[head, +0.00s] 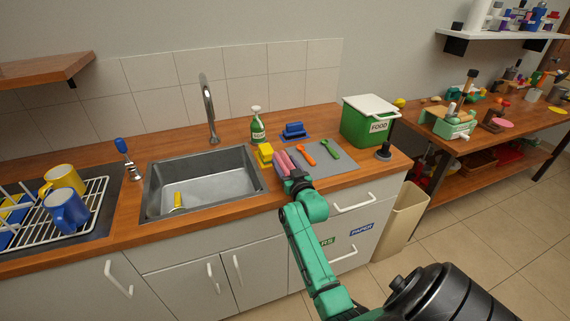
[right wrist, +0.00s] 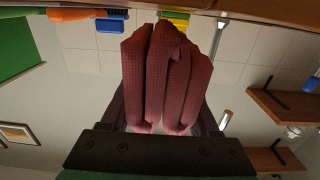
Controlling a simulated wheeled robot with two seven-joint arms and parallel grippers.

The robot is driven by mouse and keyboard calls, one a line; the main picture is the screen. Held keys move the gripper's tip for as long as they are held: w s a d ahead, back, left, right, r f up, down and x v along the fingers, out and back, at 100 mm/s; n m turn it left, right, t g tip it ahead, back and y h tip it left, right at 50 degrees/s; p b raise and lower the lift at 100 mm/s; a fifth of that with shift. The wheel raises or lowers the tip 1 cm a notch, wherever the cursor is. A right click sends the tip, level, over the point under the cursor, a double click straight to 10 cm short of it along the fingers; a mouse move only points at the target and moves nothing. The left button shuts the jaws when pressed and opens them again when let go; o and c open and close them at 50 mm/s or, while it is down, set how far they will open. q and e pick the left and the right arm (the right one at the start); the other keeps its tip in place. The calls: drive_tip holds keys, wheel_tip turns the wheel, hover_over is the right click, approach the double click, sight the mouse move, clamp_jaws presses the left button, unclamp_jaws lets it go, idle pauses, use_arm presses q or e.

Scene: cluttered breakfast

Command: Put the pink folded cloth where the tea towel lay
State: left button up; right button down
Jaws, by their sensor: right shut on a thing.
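The pink folded cloth (head: 284,163) is at the front left part of the grey mat (head: 343,160), on the counter right of the sink. It also fills the middle of the right wrist view (right wrist: 165,75), its folds standing between the fingers. My right gripper (head: 293,177) is shut on the cloth. From these views I cannot tell whether the cloth touches the mat. No tea towel can be made out. My left gripper is not in view.
An orange tool (head: 305,153) and a green tool (head: 330,149) lie right of the cloth. A yellow block (head: 265,153), soap bottle (head: 258,127) and blue object (head: 295,131) stand behind. The sink (head: 205,182) is left; a green food bin (head: 366,124) is right.

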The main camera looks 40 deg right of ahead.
drive_tip(key=shift+f+b, duration=0.4)
drive_tip(key=shift+f, duration=0.15)
drive_tip(key=shift+c, duration=0.2)
unclamp_jaws()
drive_tip(key=shift+o, duration=0.2)
drive_tip(key=shift+p+v, duration=0.8)
drive_tip(key=shift+p, duration=0.1)
drive_tip(key=p+v, duration=0.3)
drive_tip(key=v, duration=0.1)
drive_tip(key=shift+s+r, duration=0.1)
drive_tip(key=shift+r, duration=0.1)
drive_tip(key=p+v, duration=0.4)
drive_tip(key=v, duration=0.4)
drive_tip(key=shift+f, duration=0.15)
